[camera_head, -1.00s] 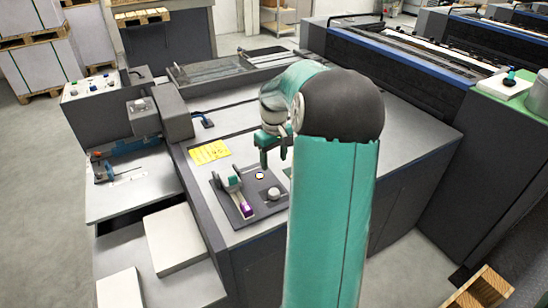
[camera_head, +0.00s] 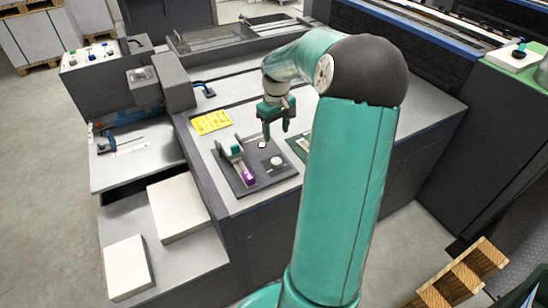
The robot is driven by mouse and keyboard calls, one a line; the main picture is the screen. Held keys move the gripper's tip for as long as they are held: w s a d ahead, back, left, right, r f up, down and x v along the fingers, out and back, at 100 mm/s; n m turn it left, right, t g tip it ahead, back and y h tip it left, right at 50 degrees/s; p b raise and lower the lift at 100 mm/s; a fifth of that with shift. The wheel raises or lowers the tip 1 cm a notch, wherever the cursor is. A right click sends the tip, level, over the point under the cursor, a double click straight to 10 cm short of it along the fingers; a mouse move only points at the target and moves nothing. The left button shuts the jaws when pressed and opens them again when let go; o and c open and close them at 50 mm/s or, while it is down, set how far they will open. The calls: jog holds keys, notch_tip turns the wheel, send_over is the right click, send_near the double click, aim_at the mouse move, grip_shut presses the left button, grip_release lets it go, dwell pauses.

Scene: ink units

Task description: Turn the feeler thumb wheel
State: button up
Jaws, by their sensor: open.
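A dark plate (camera_head: 258,186) lies on the grey machine top and bears several small parts. A teal-and-white feeler-like piece (camera_head: 234,152) stands at its left, with a purple block (camera_head: 248,176) at its near end. A round grey knob (camera_head: 277,161) sits near the plate's right side, and a small pale piece (camera_head: 262,145) lies farther back. I cannot tell which of these is the thumb wheel. My gripper (camera_head: 276,132) points down, open and empty, above the far right part of the plate. Its left finger is close to the pale piece in the picture; contact is not clear.
A yellow note (camera_head: 212,122) lies left of the plate. A green-edged panel (camera_head: 300,145) is at the right, partly hidden by my arm. White paper stacks (camera_head: 180,207) stand lower left. A dark housing (camera_head: 174,83) rises at the back left.

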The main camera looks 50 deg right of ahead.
aim_at(276, 161)
notch_tip(276, 161, down, 13)
jog(key=shift+r, duration=0.15)
jog(key=c, duration=1)
jog(key=shift+m, duration=2.1)
jog(key=o, duration=1)
jog(key=shift+r, duration=0.1)
notch_tip(276, 161, up, 14)
jog(key=shift+f, duration=0.2)
